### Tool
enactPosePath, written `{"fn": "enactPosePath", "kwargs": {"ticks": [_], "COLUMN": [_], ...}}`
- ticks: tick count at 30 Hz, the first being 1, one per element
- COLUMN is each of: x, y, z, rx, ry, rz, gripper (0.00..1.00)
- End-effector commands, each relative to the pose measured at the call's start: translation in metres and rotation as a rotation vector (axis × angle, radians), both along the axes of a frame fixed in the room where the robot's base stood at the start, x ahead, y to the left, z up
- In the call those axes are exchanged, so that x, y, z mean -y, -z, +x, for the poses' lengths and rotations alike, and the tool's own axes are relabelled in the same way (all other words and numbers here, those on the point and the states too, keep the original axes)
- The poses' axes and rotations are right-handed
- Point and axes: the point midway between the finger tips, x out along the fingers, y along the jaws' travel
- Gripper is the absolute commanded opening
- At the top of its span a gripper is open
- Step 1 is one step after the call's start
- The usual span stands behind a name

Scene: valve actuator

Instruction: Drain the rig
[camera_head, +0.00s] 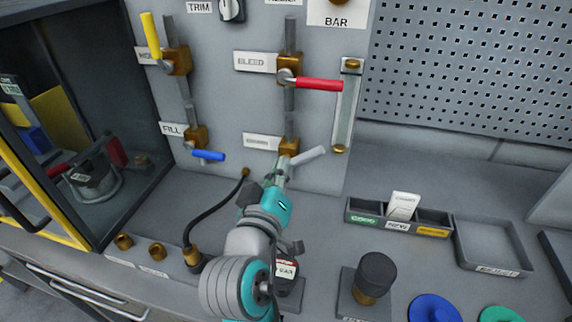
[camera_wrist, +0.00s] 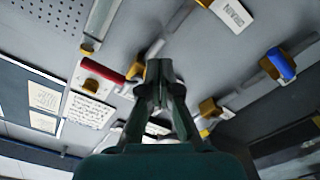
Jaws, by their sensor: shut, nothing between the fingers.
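The drain valve (camera_head: 289,146) is the brass body low on the grey panel, beside a small white label. Its pale handle (camera_head: 310,156) points right and slightly up. My gripper (camera_head: 283,168) is shut and empty just below this valve, close to the handle's left end; I cannot tell whether it touches. The wrist view shows the shut fingers (camera_wrist: 158,72) in front of the panel, with the upside-down DRAIN label (camera_wrist: 232,14) above right. The sight glass (camera_head: 346,108) stands right of the valves. The hose (camera_head: 213,212) runs from the panel to a bench fitting.
The red bleed handle (camera_head: 318,84) points right above the drain valve. The blue fill handle (camera_head: 208,155) is to the left, and the yellow handle (camera_head: 150,36) points up. A labelled bin (camera_head: 398,219), a tray (camera_head: 490,248) and a dark knob (camera_head: 375,272) occupy the right bench.

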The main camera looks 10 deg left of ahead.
Motion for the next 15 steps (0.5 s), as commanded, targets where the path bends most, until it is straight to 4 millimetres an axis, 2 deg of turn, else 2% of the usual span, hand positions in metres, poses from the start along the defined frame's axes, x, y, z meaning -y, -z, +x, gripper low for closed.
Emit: {"fn": "enactPosePath", "kwargs": {"ticks": [12,13,15], "x": [0.003,0.003,0.011], "y": [-0.001,-0.002,0.01], "z": [0.078,0.083,0.084], "rx": [0.0,0.0,-0.003], "ry": [0.003,0.002,0.002], "rz": [0.0,0.001,-0.002], "gripper": [0.0,0.0,0.0]}}
